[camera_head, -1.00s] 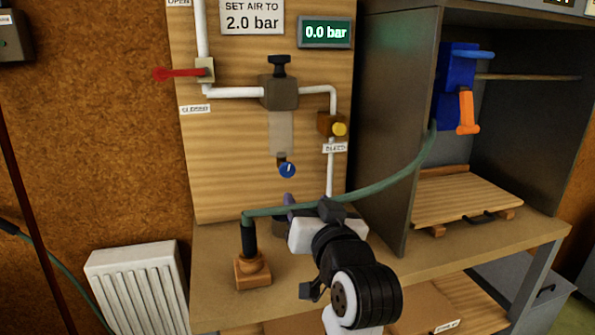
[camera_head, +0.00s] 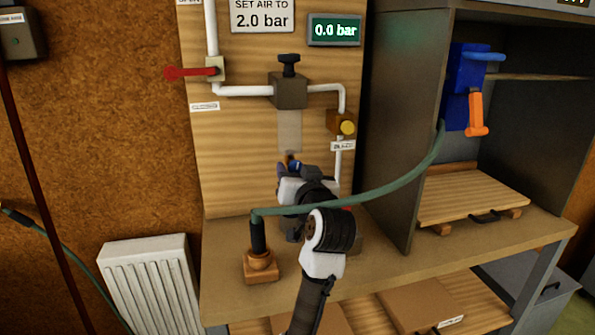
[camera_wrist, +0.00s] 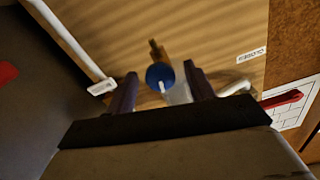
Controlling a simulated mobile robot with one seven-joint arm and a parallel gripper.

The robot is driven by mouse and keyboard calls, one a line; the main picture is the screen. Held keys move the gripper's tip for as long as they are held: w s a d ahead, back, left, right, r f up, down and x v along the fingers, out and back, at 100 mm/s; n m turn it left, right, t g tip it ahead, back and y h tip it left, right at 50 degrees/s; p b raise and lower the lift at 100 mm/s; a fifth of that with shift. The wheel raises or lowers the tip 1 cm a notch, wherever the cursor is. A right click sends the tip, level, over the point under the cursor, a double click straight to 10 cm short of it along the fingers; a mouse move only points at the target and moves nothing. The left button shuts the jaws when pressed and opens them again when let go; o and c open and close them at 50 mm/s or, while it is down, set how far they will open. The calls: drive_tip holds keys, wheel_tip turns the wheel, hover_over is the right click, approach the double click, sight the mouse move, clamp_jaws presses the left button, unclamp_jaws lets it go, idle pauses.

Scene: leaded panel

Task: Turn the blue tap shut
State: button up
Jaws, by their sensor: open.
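The blue tap (camera_wrist: 160,77) is a small round knob with a white mark, on a brown fitting below the clear bowl (camera_head: 289,130). In the wrist view it shows between my gripper's two dark fingers (camera_wrist: 160,72), with a gap on either side. The white mark points down in that view. In the head view, my gripper (camera_head: 290,174) is up at the tap and hides most of it. The fingers are apart and do not visibly touch the knob. I cannot tell the exact depth between the fingertips and the knob.
A green hose (camera_head: 392,186) crosses in front of my arm, from a black upright fitting (camera_head: 258,236) to the cabinet. A red lever (camera_head: 190,72), a black-topped regulator (camera_head: 289,90) and a yellow button (camera_head: 347,127) are on the wooden panel (camera_head: 240,150). The display reads 0.0 bar.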

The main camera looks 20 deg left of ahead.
drive_tip(key=shift+c, duration=0.4)
drive_tip(key=c, duration=0.9)
drive_tip(key=shift+o, duration=0.2)
